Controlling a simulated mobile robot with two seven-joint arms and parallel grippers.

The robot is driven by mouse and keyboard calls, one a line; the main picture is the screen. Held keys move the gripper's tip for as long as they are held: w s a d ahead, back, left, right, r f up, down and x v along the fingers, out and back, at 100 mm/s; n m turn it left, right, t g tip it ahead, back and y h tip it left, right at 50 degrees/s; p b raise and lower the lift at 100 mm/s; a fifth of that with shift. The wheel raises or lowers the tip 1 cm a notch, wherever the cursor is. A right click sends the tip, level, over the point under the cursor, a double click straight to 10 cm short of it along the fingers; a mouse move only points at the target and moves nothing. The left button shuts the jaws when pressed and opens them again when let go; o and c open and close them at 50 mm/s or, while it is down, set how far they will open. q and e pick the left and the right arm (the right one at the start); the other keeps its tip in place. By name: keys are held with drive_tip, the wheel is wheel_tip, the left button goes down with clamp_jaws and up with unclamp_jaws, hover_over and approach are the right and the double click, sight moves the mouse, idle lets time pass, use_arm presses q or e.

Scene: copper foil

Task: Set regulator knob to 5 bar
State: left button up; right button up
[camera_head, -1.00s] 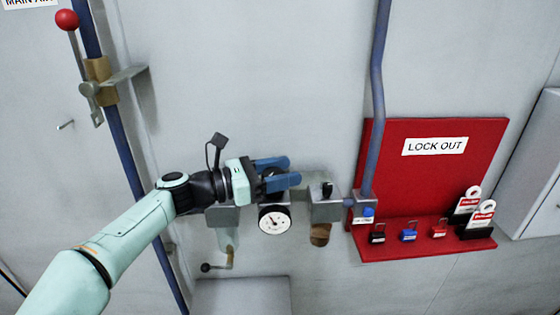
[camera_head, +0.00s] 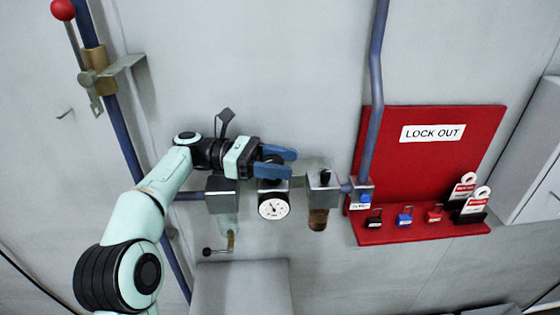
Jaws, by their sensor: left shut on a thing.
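The regulator stands in the wall-mounted row of air units. Its dark knob (camera_head: 273,160) is partly hidden between the blue fingers of my left gripper (camera_head: 289,163). The left gripper comes in from the left, one finger above and one below the knob, and is shut on it. The round white pressure gauge (camera_head: 273,206) is just below the knob, on the regulator's front. Its dark needle shows, but the scale figures are too small to read. My right gripper is not in view.
A filter unit (camera_head: 222,195) is left of the regulator and a lubricator (camera_head: 322,190) is right of it, both close by. A red lock-out board (camera_head: 430,165) with several padlocks is further right. A red-knobbed lever (camera_head: 63,10) is at upper left.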

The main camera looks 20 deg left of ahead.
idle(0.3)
use_arm(q)
drive_tip(key=o, duration=0.9)
drive_tip(key=shift+d, duration=0.1)
drive_tip(key=shift+o, duration=0.2)
drive_tip(key=shift+t, duration=0.3)
